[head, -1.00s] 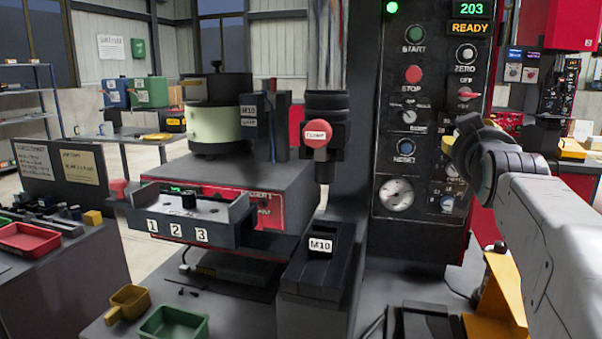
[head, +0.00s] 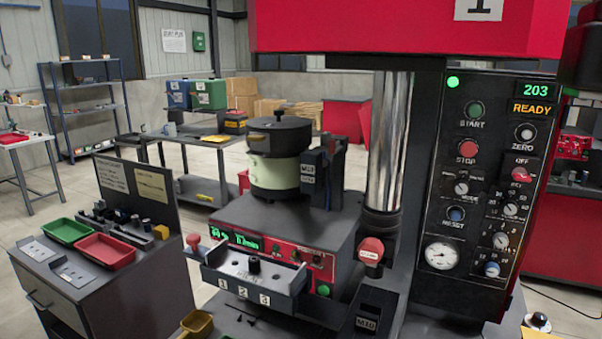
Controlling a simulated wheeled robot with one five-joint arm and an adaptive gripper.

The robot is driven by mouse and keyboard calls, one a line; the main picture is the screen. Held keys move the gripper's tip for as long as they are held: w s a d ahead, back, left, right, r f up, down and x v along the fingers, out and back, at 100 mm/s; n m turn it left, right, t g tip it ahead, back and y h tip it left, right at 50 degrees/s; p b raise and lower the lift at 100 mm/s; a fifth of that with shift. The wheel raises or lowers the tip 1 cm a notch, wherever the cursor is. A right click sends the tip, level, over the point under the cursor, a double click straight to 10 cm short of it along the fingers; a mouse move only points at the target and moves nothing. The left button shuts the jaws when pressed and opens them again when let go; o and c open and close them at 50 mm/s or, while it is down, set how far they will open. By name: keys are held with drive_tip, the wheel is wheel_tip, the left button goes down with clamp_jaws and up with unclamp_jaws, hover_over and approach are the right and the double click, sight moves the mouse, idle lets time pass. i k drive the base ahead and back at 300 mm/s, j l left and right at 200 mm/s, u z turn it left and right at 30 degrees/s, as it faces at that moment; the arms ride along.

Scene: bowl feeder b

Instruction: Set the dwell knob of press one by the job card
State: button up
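Press one carries a white plate marked 1 (head: 478,9) on its red head. Its black control panel (head: 473,190) stands at the right, with a green lamp lit and displays reading 203 and READY. My gripper's fingers are not visible.
A dark rounded shape fills the top right edge, possibly my arm. The bowl feeder (head: 280,165) and a numbered fixture (head: 250,280) stand left of the press column. A red clamp knob (head: 370,251) sticks out below the column. A side bench holds green (head: 68,231) and red (head: 105,252) trays.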

sight(499, 239)
drive_tip(key=j+u, duration=0.15)
drive_tip(key=j, duration=0.35)
drive_tip(key=j+u, duration=0.15)
drive_tip(key=j, duration=0.35)
drive_tip(key=i+j+u, duration=0.2)
drive_tip(key=j, duration=0.25)
drive_tip(key=j+u, duration=0.15)
drive_tip(key=j, duration=0.35)
drive_tip(key=z, duration=2.2)
